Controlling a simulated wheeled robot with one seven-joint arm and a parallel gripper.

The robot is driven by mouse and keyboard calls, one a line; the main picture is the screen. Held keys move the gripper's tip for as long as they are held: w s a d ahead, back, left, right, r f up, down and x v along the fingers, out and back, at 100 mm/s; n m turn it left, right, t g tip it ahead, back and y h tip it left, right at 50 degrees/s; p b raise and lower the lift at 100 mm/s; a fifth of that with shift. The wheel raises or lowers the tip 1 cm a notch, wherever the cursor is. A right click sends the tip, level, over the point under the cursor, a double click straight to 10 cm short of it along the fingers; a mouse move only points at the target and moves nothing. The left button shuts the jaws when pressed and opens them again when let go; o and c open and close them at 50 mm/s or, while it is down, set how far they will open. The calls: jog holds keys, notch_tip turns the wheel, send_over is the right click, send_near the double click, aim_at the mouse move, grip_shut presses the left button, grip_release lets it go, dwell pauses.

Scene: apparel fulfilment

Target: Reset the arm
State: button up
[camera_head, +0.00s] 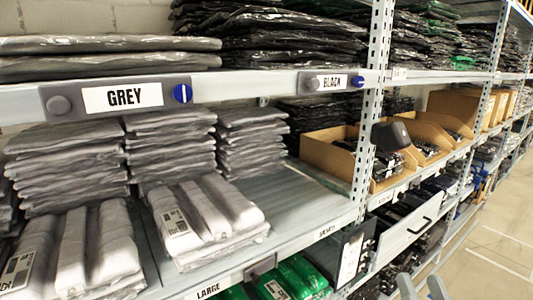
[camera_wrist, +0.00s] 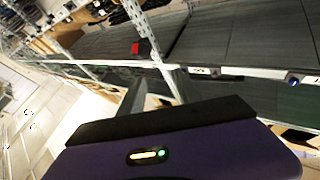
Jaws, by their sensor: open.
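My gripper (camera_wrist: 165,122) shows in the wrist view as a purple body with a small yellow and green light and a dark bar across its front. It is open, and nothing shows held in it. Its fingertips are hard to make out. Two pale grey prongs (camera_head: 420,288) rise at the bottom edge of the head view, and I cannot tell what they belong to. The wrist view is tilted and looks along dark shelf surfaces (camera_wrist: 245,40), with the floor at its left.
A shelf rack fills the head view. Grey garment stacks (camera_head: 170,150) lie under a GREY label (camera_head: 122,96). A drawer-like white panel (camera_head: 408,232) is lower right. Open floor (camera_head: 500,235) lies at the right.

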jog(key=s+a+f+n+g, duration=0.1)
jog(key=s+f+g, duration=0.1)
jog(key=s+f, duration=0.4)
jog(key=s+a+f+n+g, duration=0.1)
jog(key=s+f+g, duration=0.2)
jog(key=s, duration=1)
jog(key=s+a+f+g+y, duration=0.1)
jog(key=s+f+g, duration=0.1)
jog(key=s+f, duration=0.6)
jog(key=s, duration=0.2)
jog(key=shift+s+a+f+n+g+p, duration=0.3)
jog(key=shift+f+n+p, duration=0.05)
jog(key=shift+f+n, duration=0.05)
